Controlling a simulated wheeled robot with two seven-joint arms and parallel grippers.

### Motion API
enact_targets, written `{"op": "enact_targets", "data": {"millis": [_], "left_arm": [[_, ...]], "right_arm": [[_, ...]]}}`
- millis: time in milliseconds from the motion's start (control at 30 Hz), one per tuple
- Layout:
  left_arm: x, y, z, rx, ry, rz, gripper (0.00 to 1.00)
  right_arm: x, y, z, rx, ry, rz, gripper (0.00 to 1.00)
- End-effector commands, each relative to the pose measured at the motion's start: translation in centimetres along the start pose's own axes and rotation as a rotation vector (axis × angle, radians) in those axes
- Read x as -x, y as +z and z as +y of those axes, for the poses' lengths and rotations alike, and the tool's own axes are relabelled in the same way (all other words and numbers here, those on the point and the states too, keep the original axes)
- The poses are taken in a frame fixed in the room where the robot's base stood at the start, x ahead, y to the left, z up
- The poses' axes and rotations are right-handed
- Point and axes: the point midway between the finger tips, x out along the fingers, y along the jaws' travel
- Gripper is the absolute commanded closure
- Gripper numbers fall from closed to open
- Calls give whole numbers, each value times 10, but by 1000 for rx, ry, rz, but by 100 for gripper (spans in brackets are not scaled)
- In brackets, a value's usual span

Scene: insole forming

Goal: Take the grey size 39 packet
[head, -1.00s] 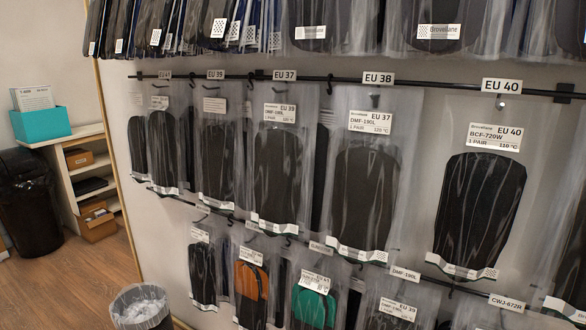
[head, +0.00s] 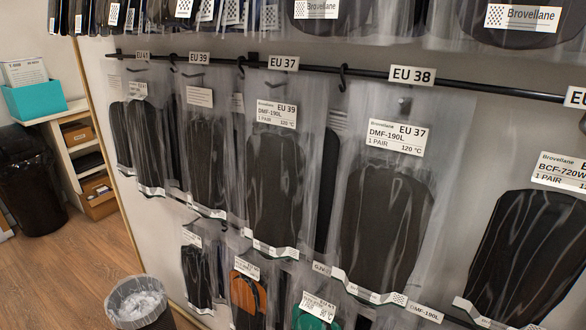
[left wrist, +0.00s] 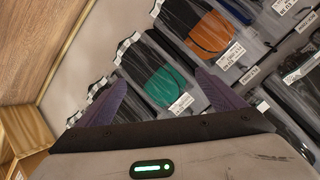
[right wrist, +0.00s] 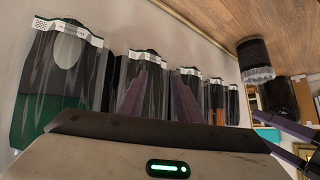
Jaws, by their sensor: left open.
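A dark grey insole packet labelled EU 39 DMF-190L (head: 275,190) hangs on the upper rail in the head view, under the EU 37 tag. The packet under the EU 39 tag (head: 205,150) is also dark, and its label is unreadable. My left gripper (left wrist: 160,77) is open and empty in the left wrist view, its purple fingers wide apart before a teal packet (left wrist: 158,88). My right gripper (right wrist: 157,72) shows purple fingers apart, with hanging packets behind them. Neither gripper shows in the head view.
An EU 37 packet (head: 385,220) hangs right of the EU 39 one, under the EU 38 tag (head: 412,75). A lower row holds an orange packet (head: 247,295) and others. A lined bin (head: 140,303) stands on the floor, with a shelf (head: 90,160) at left.

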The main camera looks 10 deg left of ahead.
Motion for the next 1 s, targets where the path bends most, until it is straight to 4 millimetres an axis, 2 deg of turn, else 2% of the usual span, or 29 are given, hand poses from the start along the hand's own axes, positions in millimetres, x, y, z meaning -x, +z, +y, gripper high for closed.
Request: {"op": "enact_targets", "data": {"millis": [33,100,200,300,400,500,600,1000], "left_arm": [[15,-38,-51,-278,-59,40,11],[26,-74,-99,-661,-148,69,11],[47,-125,-159,-1170,-292,73,11],[69,-168,-204,-1594,-430,35,11],[87,-200,-233,-1904,-541,-21,11],[98,-218,-248,-2095,-613,-71,11],[101,-227,-256,-2185,-649,-100,11],[62,-246,-270,-2200,-654,-106,11]], "right_arm": [[15,-16,1,7,9,-12,69],[24,-26,1,12,15,-19,69],[36,-35,1,19,22,-32,69],[45,-42,2,25,28,-44,69],[50,-47,2,30,32,-50,69],[53,-48,3,33,35,-55,69],[54,-49,4,34,37,-56,69],[59,-53,5,30,40,-56,69]]}}
